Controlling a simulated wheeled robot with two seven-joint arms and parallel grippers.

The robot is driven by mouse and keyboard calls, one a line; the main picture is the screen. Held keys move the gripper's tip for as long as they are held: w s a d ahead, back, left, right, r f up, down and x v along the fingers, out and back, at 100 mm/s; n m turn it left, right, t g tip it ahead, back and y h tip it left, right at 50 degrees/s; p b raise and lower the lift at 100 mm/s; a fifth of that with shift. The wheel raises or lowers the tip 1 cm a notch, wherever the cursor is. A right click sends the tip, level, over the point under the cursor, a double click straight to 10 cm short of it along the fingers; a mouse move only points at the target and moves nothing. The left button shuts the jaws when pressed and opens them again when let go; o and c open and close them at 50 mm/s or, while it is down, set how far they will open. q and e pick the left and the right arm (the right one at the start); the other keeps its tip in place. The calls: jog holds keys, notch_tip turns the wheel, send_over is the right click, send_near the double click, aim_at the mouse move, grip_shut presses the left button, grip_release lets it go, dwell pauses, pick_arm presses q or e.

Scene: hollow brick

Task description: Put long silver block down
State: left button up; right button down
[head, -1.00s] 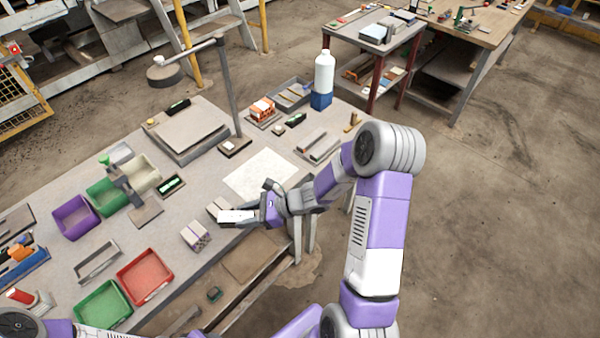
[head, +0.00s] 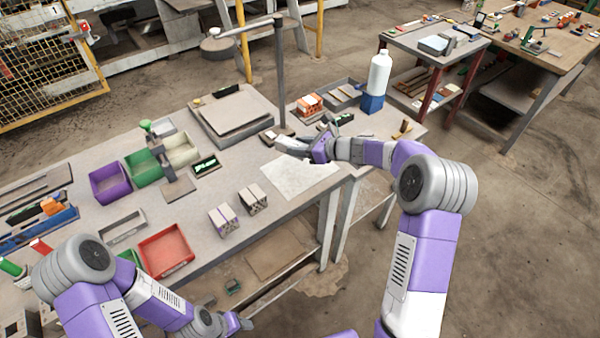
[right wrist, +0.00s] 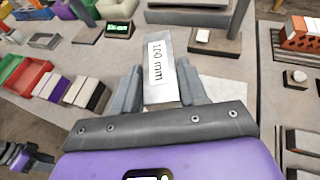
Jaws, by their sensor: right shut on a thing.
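The long silver block (right wrist: 160,68) carries a "100 mm" label in the right wrist view, where it sticks out forward between my two fingers. My right gripper (right wrist: 160,88) is shut on it. In the head view my right gripper (head: 296,147) is over the back edge of the white sheet (head: 300,178), near the post's base; the block is hard to make out there. I cannot tell whether the block touches the surface below. My left gripper (head: 243,322) is low at the bottom of the head view, in front of the bench; its fingers are unclear.
Two striped block stacks (head: 224,220) stand near the bench's front edge. A dark post (head: 281,75) rises behind my right gripper. Purple (head: 109,183), green and red bins (head: 166,251) are at left. A white bottle (head: 379,75) stands at the back right. Most of the white sheet is clear.

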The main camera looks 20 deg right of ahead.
notch_tip(320, 180, down, 9)
jog(key=b, duration=0.2)
jog(key=shift+w+f+b, duration=0.1)
jog(key=shift+f+b, duration=0.05)
jog(key=shift+b, duration=0.2)
jog(key=shift+f, duration=0.1)
jog(key=c, duration=0.6)
grip_release()
jog(key=shift+f, duration=0.1)
